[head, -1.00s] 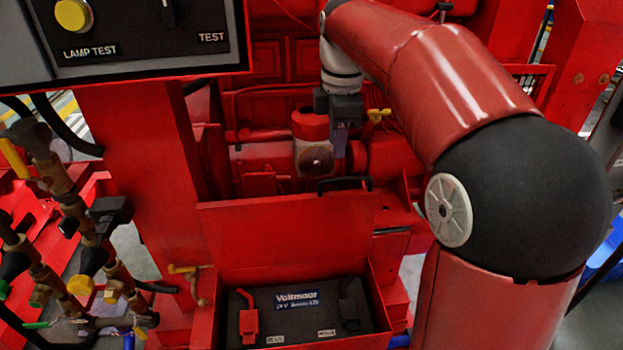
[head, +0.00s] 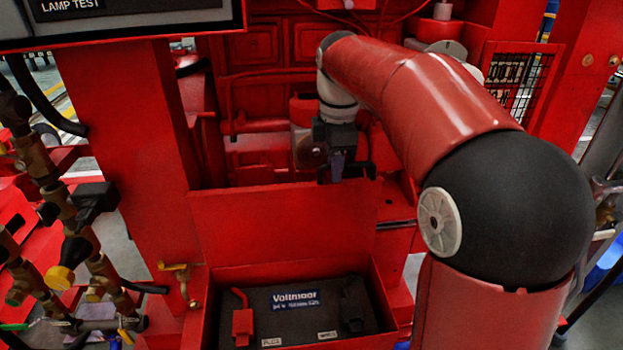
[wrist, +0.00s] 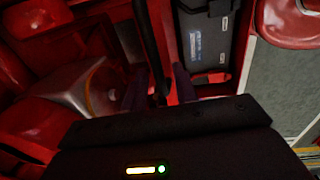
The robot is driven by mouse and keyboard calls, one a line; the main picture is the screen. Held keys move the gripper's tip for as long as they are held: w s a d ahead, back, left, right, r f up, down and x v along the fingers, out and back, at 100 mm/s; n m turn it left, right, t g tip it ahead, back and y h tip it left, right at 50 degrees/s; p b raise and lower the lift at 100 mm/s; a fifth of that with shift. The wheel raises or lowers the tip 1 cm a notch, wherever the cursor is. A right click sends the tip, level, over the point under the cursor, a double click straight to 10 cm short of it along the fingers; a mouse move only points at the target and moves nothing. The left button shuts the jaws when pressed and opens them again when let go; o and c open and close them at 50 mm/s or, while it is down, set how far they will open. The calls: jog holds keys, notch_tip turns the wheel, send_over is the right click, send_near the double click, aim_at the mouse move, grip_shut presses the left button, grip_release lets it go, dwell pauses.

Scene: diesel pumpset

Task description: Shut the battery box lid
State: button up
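The battery box (head: 208,318) is a red open-topped box at the bottom middle of the head view. A black battery (head: 300,308) with a blue label sits in it, and also shows in the wrist view (wrist: 207,45). Its red lid (head: 275,222) stands upright at the back of the box, open. My gripper (head: 346,174) is at the right part of the lid's top edge, largely hiding the lid's black handle there. In the wrist view my gripper (wrist: 160,88) has its fingers apart, with a dark bar, seemingly the handle (wrist: 151,55), between them. Contact cannot be told.
A red post (head: 125,150) and brass valves (head: 75,235) stand to the left. A control panel (head: 120,20) overhangs at the upper left. Red engine parts (head: 255,155) lie behind the lid. A mesh guard (head: 515,85) is at the right.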

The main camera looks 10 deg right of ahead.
grip_shut()
jog(key=shift+s, duration=0.1)
jog(key=shift+s+f+b, duration=0.1)
jog(key=shift+s+b, duration=0.3)
jog(key=shift+s, duration=0.75)
jog(key=shift+s+f+b, duration=0.15)
jog(key=shift+s+b, duration=0.25)
jog(key=shift+s, duration=0.4)
jog(key=shift+s+f, duration=0.1)
jog(key=shift+s, duration=0.1)
